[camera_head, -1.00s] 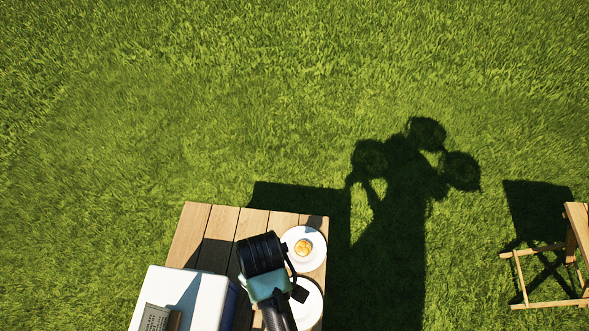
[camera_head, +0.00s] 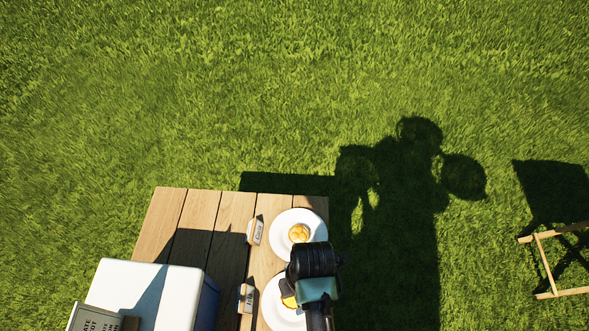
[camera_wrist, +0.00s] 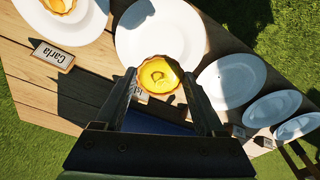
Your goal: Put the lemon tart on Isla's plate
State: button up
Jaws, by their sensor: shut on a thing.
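The lemon tart (camera_wrist: 158,75), a yellow filling in a fluted crust, is between the fingertips of my gripper (camera_wrist: 160,78), which is shut on it. In the wrist view it overlaps the near edge of a bare white plate (camera_wrist: 150,35). In the head view my gripper (camera_head: 296,288) is over this second plate (camera_head: 272,312), and part of the tart (camera_head: 288,301) shows beside it. A name card (camera_head: 246,298) stands left of this plate; its short name is not clearly legible. Whether the tart touches the plate I cannot tell.
Another plate (camera_head: 280,222) holds a pastry (camera_head: 299,233), with the card "Carla" (camera_wrist: 53,55) beside it. Several empty plates, including one (camera_wrist: 232,80), line the table edge. A white-lidded box (camera_head: 150,285) stands at the left, with a sign (camera_head: 90,318). A wooden chair (camera_head: 565,262) stands on the grass.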

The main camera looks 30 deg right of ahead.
notch_tip(320, 180, down, 9)
jog(key=b, duration=0.2)
jog(key=shift+r+b, duration=0.1)
jog(key=shift+b, duration=0.2)
jog(key=shift+f, duration=0.2)
jog(key=o, duration=1.3)
jog(key=shift+o, duration=0.2)
jog(key=shift+r, duration=0.1)
jog(key=r+p, duration=0.1)
jog(key=r, duration=0.3)
jog(key=d+r+p, duration=0.1)
jog(key=r, duration=0.3)
jog(key=r+p, duration=0.2)
jog(key=r, duration=0.2)
jog(key=shift+s+d+r, duration=0.1)
jog(key=shift+s+d, duration=0.05)
jog(key=shift+d, duration=0.05)
